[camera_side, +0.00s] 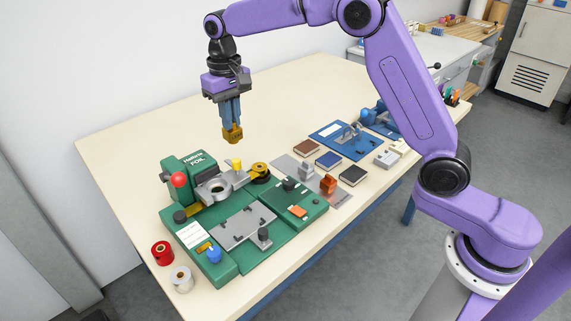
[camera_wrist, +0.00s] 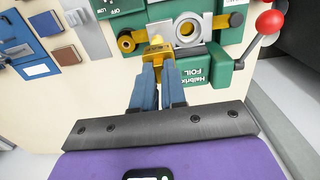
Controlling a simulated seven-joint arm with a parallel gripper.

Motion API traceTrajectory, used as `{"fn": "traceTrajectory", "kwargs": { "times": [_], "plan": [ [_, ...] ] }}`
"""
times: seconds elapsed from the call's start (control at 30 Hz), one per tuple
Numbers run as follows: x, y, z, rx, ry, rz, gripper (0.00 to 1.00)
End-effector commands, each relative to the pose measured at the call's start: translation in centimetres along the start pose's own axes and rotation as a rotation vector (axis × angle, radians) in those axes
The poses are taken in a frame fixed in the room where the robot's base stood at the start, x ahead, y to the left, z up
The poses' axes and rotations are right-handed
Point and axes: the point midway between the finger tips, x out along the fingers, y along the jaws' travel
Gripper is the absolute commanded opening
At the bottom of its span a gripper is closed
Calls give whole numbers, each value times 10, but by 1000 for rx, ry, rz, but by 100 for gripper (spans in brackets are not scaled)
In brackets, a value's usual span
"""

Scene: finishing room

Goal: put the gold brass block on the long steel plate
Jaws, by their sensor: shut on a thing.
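The gold brass block (camera_side: 232,135) is between the fingertips of my gripper (camera_side: 231,124), held in the air above the table behind the green foil machine. In the wrist view the gold block (camera_wrist: 157,47) shows just beyond the fingers of my gripper (camera_wrist: 160,65). A long flat grey plate (camera_side: 284,164) lies on the table right of the machine, with a grey block and a copper-orange block around its middle. Another grey plate (camera_side: 235,232), with slots, lies on the machine's front. I cannot tell for certain which is the steel plate.
The green machine (camera_side: 198,170) has a red-knobbed lever (camera_side: 178,180) and a round ring. Brown, blue and black books (camera_side: 328,159) and a blue fixture (camera_side: 345,138) lie further right. Red and white rolls (camera_side: 162,252) stand front left. The back of the table is clear.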

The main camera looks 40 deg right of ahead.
Motion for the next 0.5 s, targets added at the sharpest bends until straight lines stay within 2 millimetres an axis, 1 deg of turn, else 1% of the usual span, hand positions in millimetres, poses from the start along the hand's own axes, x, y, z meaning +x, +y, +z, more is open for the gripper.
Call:
{"fn": "traceTrajectory", "kwargs": {
  "times": [0.03, 0.17, 0.23, 0.4, 0.5],
  "plan": [
    [-2, 12, 3, 3, 3, -1, 0],
    [-4, 46, 15, 6, 2, 0, 0],
    [-5, 69, 24, 7, 2, 0, 0],
    [-3, 121, 55, 6, 2, -1, 0],
    [-1, 146, 74, 5, 3, 0, 0]
  ]
}}
